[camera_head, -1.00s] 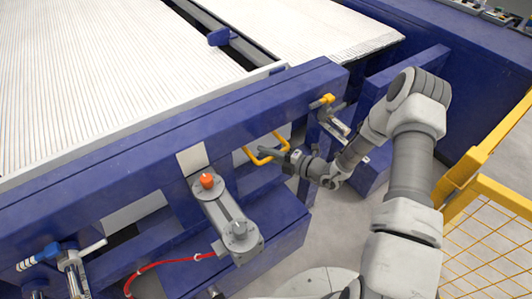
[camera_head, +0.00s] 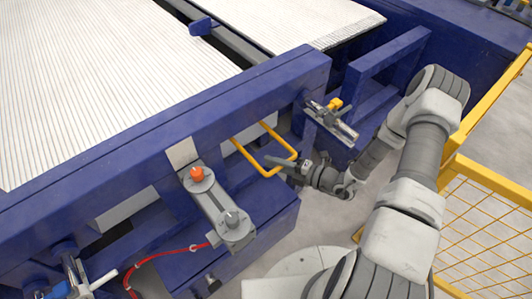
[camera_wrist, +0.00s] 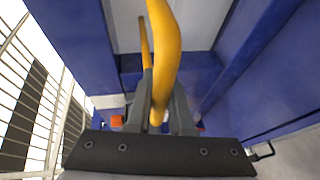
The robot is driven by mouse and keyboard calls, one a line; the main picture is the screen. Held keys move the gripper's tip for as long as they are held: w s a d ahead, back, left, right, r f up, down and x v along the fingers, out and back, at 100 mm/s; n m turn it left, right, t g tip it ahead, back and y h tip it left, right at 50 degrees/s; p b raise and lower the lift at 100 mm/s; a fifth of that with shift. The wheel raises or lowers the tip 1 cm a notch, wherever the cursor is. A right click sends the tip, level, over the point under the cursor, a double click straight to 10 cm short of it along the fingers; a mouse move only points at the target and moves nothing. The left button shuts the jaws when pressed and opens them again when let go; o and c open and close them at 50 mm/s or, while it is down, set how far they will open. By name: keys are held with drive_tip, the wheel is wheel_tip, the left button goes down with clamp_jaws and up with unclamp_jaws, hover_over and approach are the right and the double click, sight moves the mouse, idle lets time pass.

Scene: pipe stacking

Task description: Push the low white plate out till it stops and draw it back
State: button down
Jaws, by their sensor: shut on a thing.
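A yellow U-shaped handle (camera_head: 247,157) sticks out from under the blue beam in the head view. Behind it a piece of the low white plate (camera_head: 252,133) shows; the beam hides most of it. My gripper (camera_head: 284,164) is shut on the handle at its outer right corner. In the wrist view the yellow handle (camera_wrist: 164,50) runs up between the fingers of my gripper (camera_wrist: 159,118). The pale plate (camera_wrist: 195,25) shows beyond it, between blue walls.
A grey lever arm with an orange knob (camera_head: 197,174) stands left of the handle. A clamp with a yellow tip (camera_head: 335,104) is on the frame behind my gripper. A yellow mesh fence (camera_head: 500,215) is at right. A red hose (camera_head: 160,256) lies lower left.

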drive_tip(key=shift+s+d+f, duration=0.15)
drive_tip(key=shift+s, duration=0.1)
drive_tip(key=c, duration=1.1)
unclamp_jaws()
drive_tip(key=shift+o, duration=1.4)
drive_tip(key=v, duration=1.7)
drive_tip(key=shift+d+r+p, duration=0.2)
drive_tip(key=shift+r+p, duration=0.05)
drive_tip(key=shift+p, duration=0.15)
